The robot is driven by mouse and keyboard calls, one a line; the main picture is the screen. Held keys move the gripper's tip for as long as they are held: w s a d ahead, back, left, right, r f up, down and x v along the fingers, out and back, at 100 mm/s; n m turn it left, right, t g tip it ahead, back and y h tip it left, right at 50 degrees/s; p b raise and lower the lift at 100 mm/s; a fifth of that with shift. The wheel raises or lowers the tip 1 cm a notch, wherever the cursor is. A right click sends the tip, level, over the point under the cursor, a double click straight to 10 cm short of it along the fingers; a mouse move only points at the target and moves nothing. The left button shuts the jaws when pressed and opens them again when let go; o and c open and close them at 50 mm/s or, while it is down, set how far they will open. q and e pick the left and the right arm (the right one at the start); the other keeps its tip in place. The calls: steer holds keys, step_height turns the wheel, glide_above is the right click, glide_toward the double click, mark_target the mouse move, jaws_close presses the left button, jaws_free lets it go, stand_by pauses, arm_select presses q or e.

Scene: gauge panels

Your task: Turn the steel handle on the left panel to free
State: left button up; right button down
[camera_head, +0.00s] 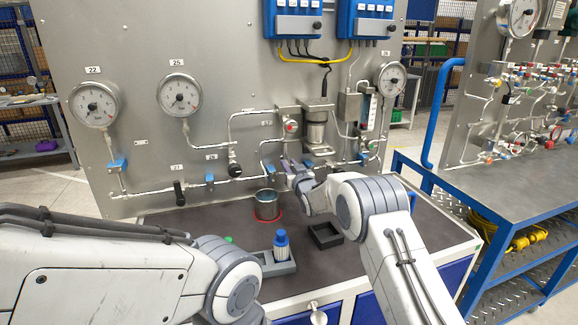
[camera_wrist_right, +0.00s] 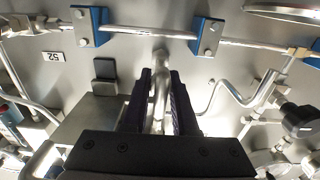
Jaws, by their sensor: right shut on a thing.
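The left panel (camera_head: 235,55) is a grey upright plate with pipes, valves and gauges. My right gripper (camera_head: 291,170) reaches up to its lower pipework, right of centre. In the right wrist view, the dark fingers of my right gripper (camera_wrist_right: 160,95) are shut on the steel handle (camera_wrist_right: 158,70), a shiny bar standing out under a horizontal pipe. In the head view the gripper and pipes hide the handle, so its turn angle cannot be told there. My left arm shows at the lower left; its gripper is out of view.
A dark worktop (camera_head: 190,222) lies below the panel. On it stand a metal cup (camera_head: 267,208), a blue-capped bottle (camera_head: 281,245) in a grey holder and an open black box (camera_head: 325,236). Black-handled valves, such as one (camera_head: 179,193), stick out nearby. A blue cart (camera_head: 520,160) stands right.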

steer(key=shift+f+n+b, duration=0.15)
steer(key=shift+n+b, duration=0.25)
steer(key=shift+b, duration=0.3)
steer(key=shift+s+a+f+n+b, duration=0.1)
steer(key=shift+a+n+b, duration=0.05)
steer(key=shift+n+b, duration=3)
steer(key=shift+a+f+n+b, duration=0.1)
steer(key=shift+f+n+b, duration=0.05)
steer(key=shift+n+b, duration=3.05)
steer(key=shift+s+a+f+n+b, duration=0.15)
steer(key=shift+n+b, duration=2.1)
steer(key=shift+b, duration=1.75)
steer(key=shift+w+r, duration=0.1)
steer(key=shift+r, duration=0.05)
steer(key=c, duration=0.9)
jaws_free()
